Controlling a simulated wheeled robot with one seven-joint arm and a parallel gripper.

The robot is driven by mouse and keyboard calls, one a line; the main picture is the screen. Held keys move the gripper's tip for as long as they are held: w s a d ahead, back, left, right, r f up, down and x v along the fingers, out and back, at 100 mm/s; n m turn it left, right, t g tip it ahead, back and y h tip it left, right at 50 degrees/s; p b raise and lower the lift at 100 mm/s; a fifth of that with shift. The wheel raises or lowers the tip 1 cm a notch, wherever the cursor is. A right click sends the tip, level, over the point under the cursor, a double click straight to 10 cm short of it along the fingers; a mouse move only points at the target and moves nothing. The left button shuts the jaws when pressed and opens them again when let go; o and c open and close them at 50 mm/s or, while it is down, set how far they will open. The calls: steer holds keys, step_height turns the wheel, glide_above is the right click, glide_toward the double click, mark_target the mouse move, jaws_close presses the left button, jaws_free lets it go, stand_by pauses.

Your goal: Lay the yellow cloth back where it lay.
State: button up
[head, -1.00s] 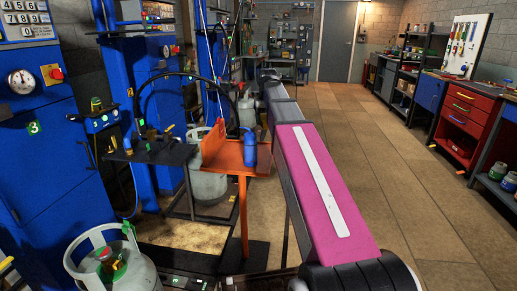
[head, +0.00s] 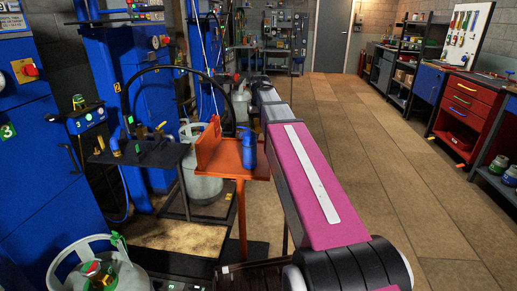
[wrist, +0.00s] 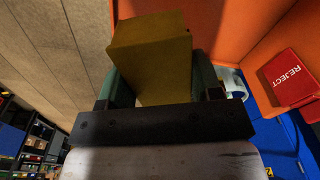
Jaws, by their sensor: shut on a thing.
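The yellow cloth (wrist: 150,50) shows in the wrist view as a thick, folded, block-like piece. My gripper (wrist: 160,82) is shut on it, with a dark green finger on each side. The cloth extends out beyond the fingers. In the head view my pink and grey arm reaches forward, and I cannot make out the gripper or the cloth at its far end.
In the wrist view orange panels (wrist: 240,25) and a red REJECT box (wrist: 297,77) lie close on the right. The head view shows an orange stand (head: 241,172) left of my arm, gas cylinders (head: 203,187) and blue machines (head: 40,150). The right-hand floor (head: 390,170) is clear.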

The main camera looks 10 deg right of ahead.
mark_target(259, 149)
steer(key=shift+f, duration=5)
steer(key=shift+f, duration=0.15)
steer(key=o, duration=1.2)
steer(key=shift+c, duration=0.2)
steer(key=r, duration=1.2)
steer(key=shift+s, duration=0.3)
steer(key=shift+r, duration=0.15)
steer(key=shift+s, duration=0.1)
